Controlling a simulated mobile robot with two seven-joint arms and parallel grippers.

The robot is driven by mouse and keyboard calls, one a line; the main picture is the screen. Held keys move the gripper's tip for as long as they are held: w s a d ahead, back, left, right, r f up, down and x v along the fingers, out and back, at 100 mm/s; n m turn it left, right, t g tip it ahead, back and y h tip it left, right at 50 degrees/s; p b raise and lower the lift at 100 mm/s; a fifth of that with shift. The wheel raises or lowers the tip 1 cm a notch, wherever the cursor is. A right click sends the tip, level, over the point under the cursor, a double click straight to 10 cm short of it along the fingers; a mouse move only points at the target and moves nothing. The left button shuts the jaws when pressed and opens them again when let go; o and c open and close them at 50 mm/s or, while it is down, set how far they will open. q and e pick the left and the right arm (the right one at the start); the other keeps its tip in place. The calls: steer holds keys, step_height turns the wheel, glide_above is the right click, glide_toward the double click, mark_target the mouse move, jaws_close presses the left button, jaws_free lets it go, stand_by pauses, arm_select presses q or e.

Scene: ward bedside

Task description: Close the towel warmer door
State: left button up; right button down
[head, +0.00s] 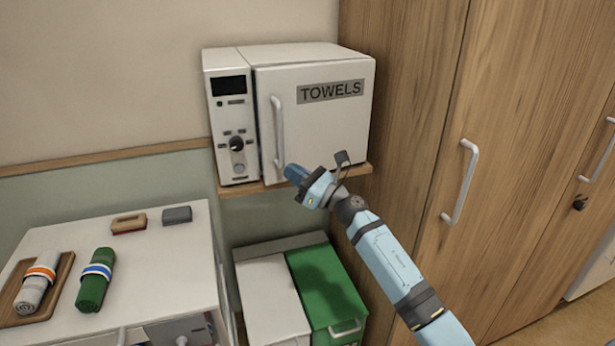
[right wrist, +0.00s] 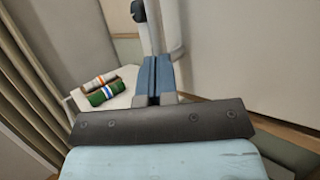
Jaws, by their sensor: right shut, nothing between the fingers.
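The towel warmer (head: 222,130) is a white box on a wooden shelf, with a control panel on its left side. Its door (head: 330,125), marked TOWELS, looks flush or nearly flush with the front; a small gap cannot be ruled out. The upright door handle (head: 279,130) is at the door's left edge. My right gripper (head: 291,173) is shut and empty, with its blue fingertips by the handle's lower end; contact cannot be told. In the right wrist view the shut fingers (right wrist: 160,78) are beside the pale door surface (right wrist: 235,55). My left gripper is out of view.
A white cabinet (head: 165,265) at lower left bears rolled towels, one on a wooden tray (head: 62,275), and two small blocks. White and green bins (head: 315,265) stand below the shelf (head: 245,190). A wooden wardrobe (head: 410,130) is close on the right.

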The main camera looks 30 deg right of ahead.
mark_target(283, 166)
steer(key=shift+w+a, duration=0.1)
steer(key=shift+w, duration=0.1)
steer(key=w+b, duration=0.1)
steer(key=w+h+b, duration=0.1)
steer(key=w+b, duration=0.1)
steer(key=shift+w+a+m+t, duration=0.35)
steer(key=shift+w+m+t, duration=0.05)
steer(key=shift+d+r+h, duration=0.15)
steer(key=shift+r+h, duration=0.15)
steer(key=shift+d, duration=0.1)
